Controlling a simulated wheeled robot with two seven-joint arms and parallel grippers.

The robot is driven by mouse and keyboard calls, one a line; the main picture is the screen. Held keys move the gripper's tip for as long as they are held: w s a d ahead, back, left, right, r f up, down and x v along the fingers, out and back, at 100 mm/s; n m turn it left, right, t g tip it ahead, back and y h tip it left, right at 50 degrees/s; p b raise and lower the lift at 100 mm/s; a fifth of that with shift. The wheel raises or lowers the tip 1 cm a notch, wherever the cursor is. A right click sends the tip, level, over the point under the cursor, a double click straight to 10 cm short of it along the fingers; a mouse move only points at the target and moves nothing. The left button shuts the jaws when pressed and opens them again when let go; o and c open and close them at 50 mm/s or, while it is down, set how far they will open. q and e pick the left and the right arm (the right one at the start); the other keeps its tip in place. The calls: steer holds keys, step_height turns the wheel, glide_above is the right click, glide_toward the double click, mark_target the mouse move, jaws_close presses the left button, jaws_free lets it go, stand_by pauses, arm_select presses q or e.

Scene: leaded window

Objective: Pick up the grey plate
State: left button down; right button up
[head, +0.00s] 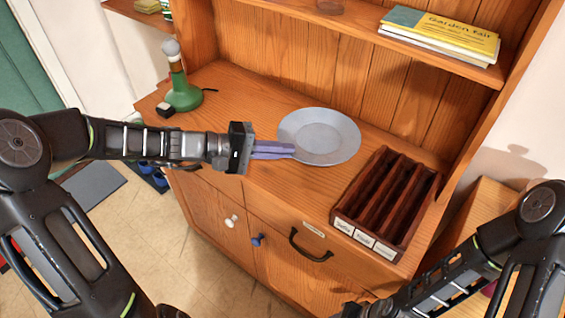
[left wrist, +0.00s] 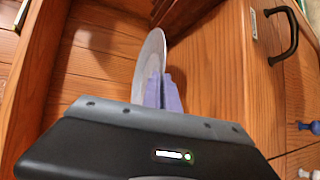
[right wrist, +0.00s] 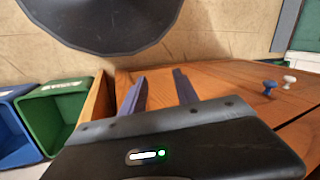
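The grey plate (head: 322,137) is a round, shallow disc on the wooden dresser top, in front of the back panel. My left gripper (head: 292,150) reaches in from the left, its lavender fingers at the plate's left rim. In the left wrist view the plate (left wrist: 151,57) shows edge-on, and the fingers (left wrist: 165,78) are close together with its rim between them. Whether the plate is clear of the wood I cannot tell. My right gripper (right wrist: 157,75) is open and empty, low in front of the dresser; its fingers are apart.
A dark wooden slotted tray (head: 383,204) stands right of the plate. A green lamp-like object (head: 183,93) stands at the left on the dresser top (head: 235,95). Books (head: 440,34) lie on the shelf above. Green (right wrist: 68,110) and blue bins stand on the floor.

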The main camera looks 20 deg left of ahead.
arm_select(q)
step_height(320, 180, up, 3)
steer(key=shift+r, duration=0.2)
stand_by(0.6)
